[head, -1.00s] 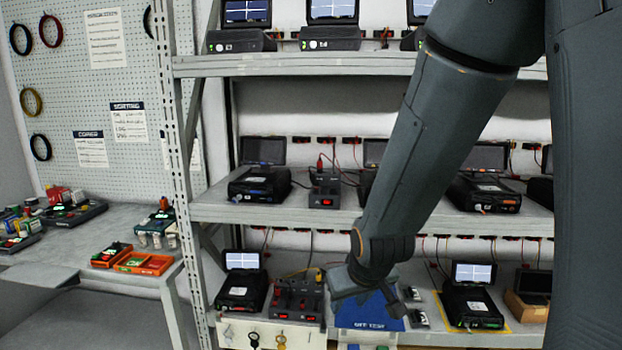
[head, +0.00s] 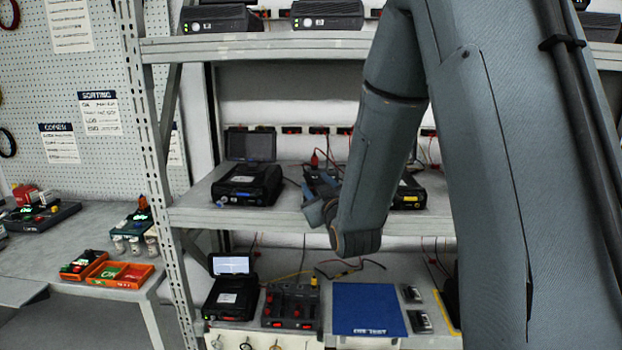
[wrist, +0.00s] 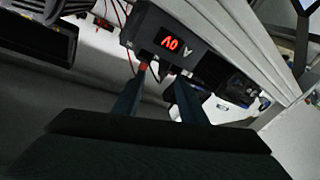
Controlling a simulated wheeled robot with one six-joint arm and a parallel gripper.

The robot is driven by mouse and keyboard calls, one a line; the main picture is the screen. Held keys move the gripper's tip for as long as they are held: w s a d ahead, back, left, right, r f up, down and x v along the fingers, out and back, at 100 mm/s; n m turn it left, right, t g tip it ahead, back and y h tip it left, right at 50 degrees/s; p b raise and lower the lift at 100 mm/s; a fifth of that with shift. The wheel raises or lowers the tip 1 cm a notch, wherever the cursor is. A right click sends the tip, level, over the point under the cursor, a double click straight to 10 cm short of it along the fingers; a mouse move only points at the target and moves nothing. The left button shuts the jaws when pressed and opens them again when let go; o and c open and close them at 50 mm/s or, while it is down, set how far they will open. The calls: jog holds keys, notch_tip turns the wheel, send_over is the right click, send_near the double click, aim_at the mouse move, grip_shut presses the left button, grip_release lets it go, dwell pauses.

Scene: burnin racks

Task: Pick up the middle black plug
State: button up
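In the wrist view, my gripper (wrist: 160,77) has its two fingers apart, pointing at the front of a dark box (wrist: 205,55) with a lit red display (wrist: 169,45). A red plug (wrist: 143,67) shows at the left fingertip. A small dark shape (wrist: 166,66) lies between the fingertips; I cannot tell for certain that it is a black plug. In the head view, my gripper (head: 318,210) is at the middle shelf, in front of the dark box (head: 320,181), and partly hides it. The fingertips and black plugs are not clear there.
Dark units with screens stand left (head: 247,184) and right (head: 408,194) of the box on the middle shelf (head: 200,216). Red and black cables hang behind. The lower shelf holds a blue mat (head: 368,308) and a multi-socket box (head: 290,308). A side table (head: 60,250) stands left.

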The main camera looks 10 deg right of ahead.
aim_at(308, 176)
jog(key=shift+w+a, duration=0.2)
jog(key=shift+w, duration=0.2)
jog(key=w+p, duration=0.1)
jog(key=w, duration=0.1)
jog(key=w+p, duration=0.1)
jog(key=shift+w+a+r+p, duration=0.15)
jog(key=shift+w+a+p, duration=0.1)
jog(key=shift+w+p, duration=0.15)
jog(key=shift+w, duration=0.45)
jog(key=c, duration=1)
